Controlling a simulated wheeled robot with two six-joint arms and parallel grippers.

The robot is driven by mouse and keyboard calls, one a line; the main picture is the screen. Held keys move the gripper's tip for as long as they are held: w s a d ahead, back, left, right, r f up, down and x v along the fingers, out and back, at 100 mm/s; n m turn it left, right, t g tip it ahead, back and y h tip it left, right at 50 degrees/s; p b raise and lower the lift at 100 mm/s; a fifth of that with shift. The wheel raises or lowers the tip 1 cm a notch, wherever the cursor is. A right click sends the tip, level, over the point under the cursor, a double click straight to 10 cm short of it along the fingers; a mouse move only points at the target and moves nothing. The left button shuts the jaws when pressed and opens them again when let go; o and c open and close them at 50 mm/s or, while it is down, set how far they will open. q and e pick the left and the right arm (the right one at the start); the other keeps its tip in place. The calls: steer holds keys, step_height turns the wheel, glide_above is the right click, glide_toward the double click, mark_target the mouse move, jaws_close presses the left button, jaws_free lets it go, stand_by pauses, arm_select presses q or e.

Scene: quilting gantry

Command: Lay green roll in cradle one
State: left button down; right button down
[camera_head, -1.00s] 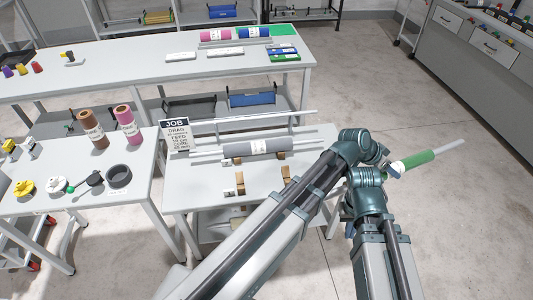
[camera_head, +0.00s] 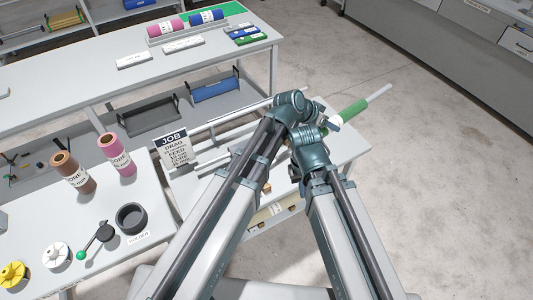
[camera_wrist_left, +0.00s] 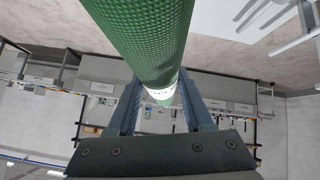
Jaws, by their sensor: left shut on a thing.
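The green roll (camera_head: 352,111) is up in the air, tilted, with a pale core bar sticking out at upper right and a white label near its lower left part. In the left wrist view the roll (camera_wrist_left: 148,35) runs between the fingers of my left gripper (camera_wrist_left: 158,95), which is shut on it. In the head view my right gripper (camera_head: 333,124) is beside the label end. Its jaws are too small and covered to read. My arms hide most of the small table (camera_head: 343,150) below. I cannot make out cradle one.
A JOB sign (camera_head: 173,148) stands at the small table's left. The left table (camera_head: 115,205) carries a brown roll (camera_head: 73,172), a pink roll (camera_head: 116,154) and a black holder (camera_head: 131,218). The long back table (camera_head: 100,65) holds pink and blue rolls. Floor at right is clear.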

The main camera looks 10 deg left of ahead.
arm_select(q)
steer(key=w+a+f+m+b, duration=0.1)
steer(key=w+a+f+b, duration=0.1)
steer(key=a+f+b, duration=0.5)
steer(key=w+a+f+m+b, duration=0.2)
steer(key=a+f+b, duration=0.5)
steer(key=f+b, duration=0.9)
steer(key=shift+w+f+t+y+b, duration=0.3)
steer(key=shift+f+y+b, duration=0.1)
steer(key=shift+f, duration=0.15)
steer(key=shift+s+f, duration=0.1)
steer(key=shift+f+b, duration=4.75)
steer(key=shift+c, duration=1.1)
jaws_free()
